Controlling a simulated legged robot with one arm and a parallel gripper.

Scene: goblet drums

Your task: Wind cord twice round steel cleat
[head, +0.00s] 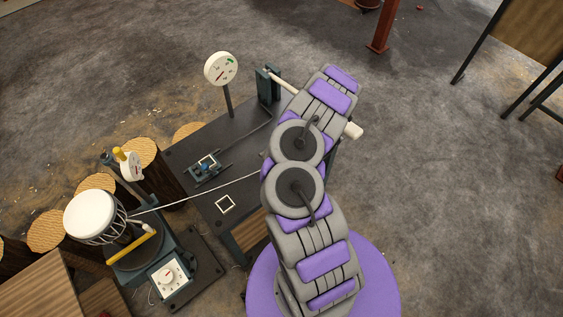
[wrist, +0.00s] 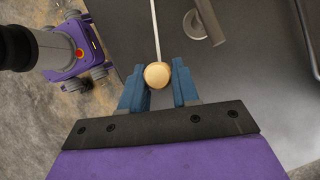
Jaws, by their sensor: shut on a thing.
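In the wrist view my gripper (wrist: 158,80) has blue fingers shut on a round wooden knob (wrist: 157,73). The pale cord (wrist: 155,32) runs from the knob to the top edge of that view. A grey metal piece (wrist: 210,22), which looks like the steel cleat, stands just right of the cord; no turn of cord shows around its visible part. In the head view the cord (head: 200,195) stretches from the goblet drum (head: 90,216) rightward until my arm hides it. My gripper and the knob are hidden there.
The dark bench (head: 185,150) carries a small blue clamp-like device (head: 205,166) and a dial gauge on a post (head: 221,69). A teal upright (head: 268,86) with a pale rod stands behind my arm. Log stools (head: 97,182) line the left.

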